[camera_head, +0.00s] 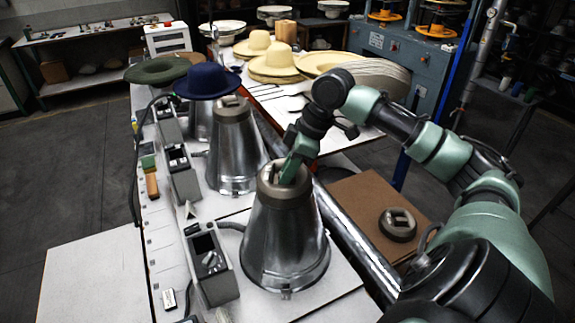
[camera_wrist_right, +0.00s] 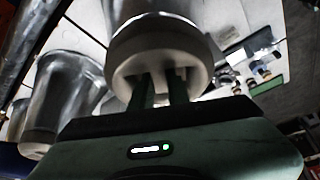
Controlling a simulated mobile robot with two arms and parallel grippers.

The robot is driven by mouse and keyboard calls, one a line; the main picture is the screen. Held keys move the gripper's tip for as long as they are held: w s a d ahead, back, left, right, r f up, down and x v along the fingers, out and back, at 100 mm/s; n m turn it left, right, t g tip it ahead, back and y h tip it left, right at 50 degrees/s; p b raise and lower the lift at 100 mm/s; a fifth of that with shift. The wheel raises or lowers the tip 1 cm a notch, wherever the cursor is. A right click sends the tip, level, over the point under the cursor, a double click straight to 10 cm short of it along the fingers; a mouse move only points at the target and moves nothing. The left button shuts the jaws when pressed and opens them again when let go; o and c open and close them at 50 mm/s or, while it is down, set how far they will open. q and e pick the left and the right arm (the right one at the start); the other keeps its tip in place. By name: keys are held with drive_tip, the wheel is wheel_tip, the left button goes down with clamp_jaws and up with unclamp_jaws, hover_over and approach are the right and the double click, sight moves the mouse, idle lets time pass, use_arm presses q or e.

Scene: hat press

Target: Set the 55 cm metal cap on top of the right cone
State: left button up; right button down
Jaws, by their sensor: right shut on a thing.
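A grey round metal cap (camera_head: 282,194) sits at the top of the nearest, right-hand silver cone (camera_head: 285,245). My right gripper (camera_head: 288,178) reaches down onto it from the upper right and is shut on the cap's grip. In the right wrist view, the two fingers (camera_wrist_right: 160,92) are in the recess of the cap (camera_wrist_right: 150,48), with the cone (camera_wrist_right: 150,10) directly behind it. The cap looks in line with the cone and roughly level; I cannot tell whether a small gap is left. My left gripper is not in view.
A second cap (camera_head: 398,224) lies on a brown board (camera_head: 365,195) at right. The middle cone (camera_head: 234,150) also carries a cap, and a blue hat (camera_head: 207,80) sits behind it. Control boxes (camera_head: 210,262) line the cones' left side.

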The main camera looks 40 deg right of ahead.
idle(0.4)
drive_tip(key=c, duration=1.3)
unclamp_jaws()
drive_tip(key=shift+s+f, duration=0.1)
drive_tip(key=shift+w+a+p+v, duration=0.15)
drive_tip(key=shift+p+v, duration=0.75)
drive_tip(key=shift+v, duration=0.35)
drive_tip(key=shift+w+a+p+v, duration=0.15)
drive_tip(key=shift+p+v, duration=0.75)
drive_tip(key=shift+v, duration=0.3)
drive_tip(key=shift+p+v, duration=0.75)
drive_tip(key=shift+v, duration=0.7)
drive_tip(key=shift+w+a, duration=0.15)
